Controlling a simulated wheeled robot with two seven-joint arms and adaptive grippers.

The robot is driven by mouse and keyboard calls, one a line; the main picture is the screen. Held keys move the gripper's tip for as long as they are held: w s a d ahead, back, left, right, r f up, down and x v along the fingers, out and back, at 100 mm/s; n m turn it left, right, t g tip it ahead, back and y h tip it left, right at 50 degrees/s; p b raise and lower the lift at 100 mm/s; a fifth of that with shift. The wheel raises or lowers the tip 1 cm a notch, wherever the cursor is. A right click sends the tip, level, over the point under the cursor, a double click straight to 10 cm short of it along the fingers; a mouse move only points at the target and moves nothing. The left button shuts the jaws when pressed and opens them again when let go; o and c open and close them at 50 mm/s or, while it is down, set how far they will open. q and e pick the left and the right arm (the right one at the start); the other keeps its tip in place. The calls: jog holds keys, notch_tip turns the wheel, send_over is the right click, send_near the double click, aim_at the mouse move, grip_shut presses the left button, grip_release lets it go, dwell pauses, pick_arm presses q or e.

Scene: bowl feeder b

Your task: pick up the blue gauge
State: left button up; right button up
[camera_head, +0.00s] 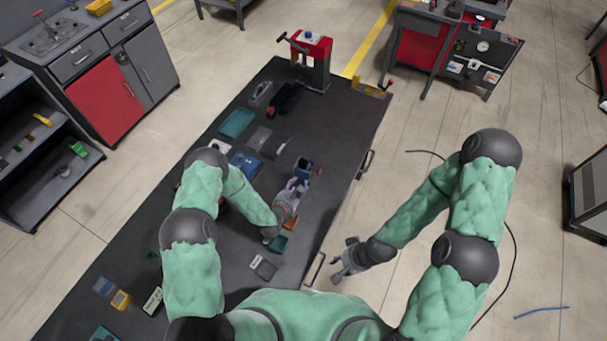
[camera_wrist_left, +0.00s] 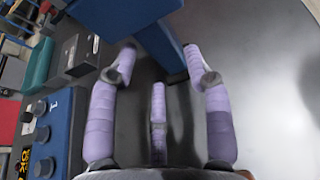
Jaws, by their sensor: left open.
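The blue gauge (camera_head: 305,164) stands on the dark bench in the head view, just beyond my left gripper (camera_head: 298,185). In the left wrist view, its blue body (camera_wrist_left: 125,14) is at the top, and a blue bar reaches down between the lilac fingers of my left gripper (camera_wrist_left: 160,62). The fingers are open on either side of the bar, with dark bench visible in the gap. I cannot tell whether one touches it. My right gripper (camera_head: 347,257) is low beside the bench's right edge, with nothing visible in it; its opening is unclear.
A blue box with knobs (camera_wrist_left: 55,130) lies left of the left gripper. Teal trays (camera_head: 237,122), dark boxes and a red-topped machine (camera_head: 312,50) stand farther along the bench (camera_head: 345,125). Bench handles (camera_head: 366,163) jut out at right.

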aim_at(303, 176)
pick_arm(q)
jog(key=shift+x, duration=1.35)
grip_shut()
jog(key=shift+r, duration=0.2)
jog(key=shift+r, duration=1.2)
jog(key=s+r, duration=0.1)
jog(key=r, duration=0.1)
jog(key=s+r, duration=0.3)
jog(key=r, duration=0.1)
jog(key=shift+s+d+b, duration=0.25)
jog(key=shift+s+b, duration=0.05)
jog(key=s+d+r, duration=0.1)
jog(key=s+r, duration=0.3)
jog(key=s, duration=0.5)
jog(key=shift+s+r+b, duration=0.15)
jog(key=shift+s+b, duration=0.05)
jog(key=shift+b, duration=0.2)
